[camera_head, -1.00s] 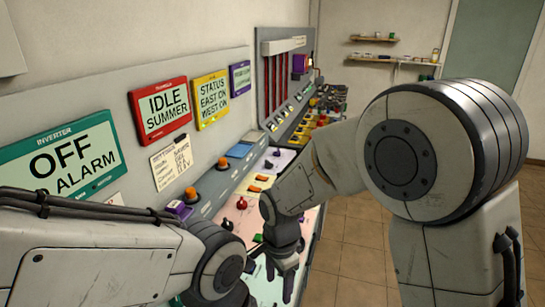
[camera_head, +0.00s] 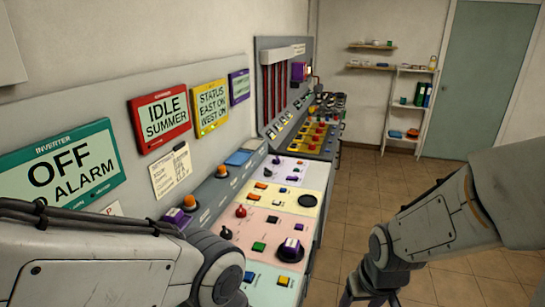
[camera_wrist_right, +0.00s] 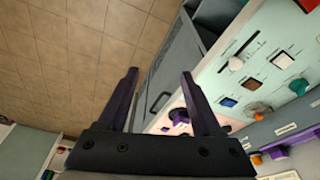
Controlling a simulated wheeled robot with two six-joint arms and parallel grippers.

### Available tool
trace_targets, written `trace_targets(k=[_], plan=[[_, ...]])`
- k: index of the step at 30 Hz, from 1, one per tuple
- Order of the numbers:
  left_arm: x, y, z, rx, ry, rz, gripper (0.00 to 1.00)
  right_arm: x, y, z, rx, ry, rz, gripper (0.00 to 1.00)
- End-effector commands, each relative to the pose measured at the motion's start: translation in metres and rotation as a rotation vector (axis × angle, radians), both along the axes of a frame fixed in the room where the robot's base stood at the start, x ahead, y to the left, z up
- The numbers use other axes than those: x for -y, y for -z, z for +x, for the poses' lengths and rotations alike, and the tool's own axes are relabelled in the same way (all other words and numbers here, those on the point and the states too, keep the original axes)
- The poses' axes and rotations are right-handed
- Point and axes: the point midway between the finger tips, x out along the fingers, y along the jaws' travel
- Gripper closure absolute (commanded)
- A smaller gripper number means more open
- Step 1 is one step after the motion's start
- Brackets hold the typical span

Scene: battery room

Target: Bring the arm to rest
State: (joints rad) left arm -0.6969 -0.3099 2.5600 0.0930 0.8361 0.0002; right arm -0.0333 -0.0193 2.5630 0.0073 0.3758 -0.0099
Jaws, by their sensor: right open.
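My right arm comes in from the right in the head view, bent, with its wrist low over the floor beside the console. The right gripper (camera_head: 366,294) points down at the bottom edge of that view, partly cut off, apart from the console. In the right wrist view the gripper (camera_wrist_right: 159,75) has its two dark fingers spread with nothing between them. My left arm lies along the lower left of the head view, in front of the sign wall; its gripper is out of view.
The console (camera_head: 262,222) with coloured panels, knobs and buttons runs along the left wall. Signs hang above it, including a green OFF sign (camera_head: 65,165) and a red IDLE SUMMER sign (camera_head: 160,119). A white shelf (camera_head: 408,110) stands at the back. Tiled floor (camera_head: 365,200) is open right of the console.

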Motion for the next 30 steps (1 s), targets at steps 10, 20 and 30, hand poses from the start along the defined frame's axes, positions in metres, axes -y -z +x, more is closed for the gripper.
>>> trace_targets(k=[10,20,30], plan=[[0.0,0.0,0.0,0.0,0.0,0.0,0.5,-0.063,-0.022,-0.035,-0.057,-0.219,0.013,0.34],[0.0,0.0,0.0,0.0,0.0,0.0,0.5,-0.12,-0.049,-0.109,-0.152,-0.527,0.016,0.34],[0.0,0.0,0.0,0.0,0.0,0.0,0.5,-0.128,-0.056,-0.133,-0.186,-0.608,0.011,0.34]])
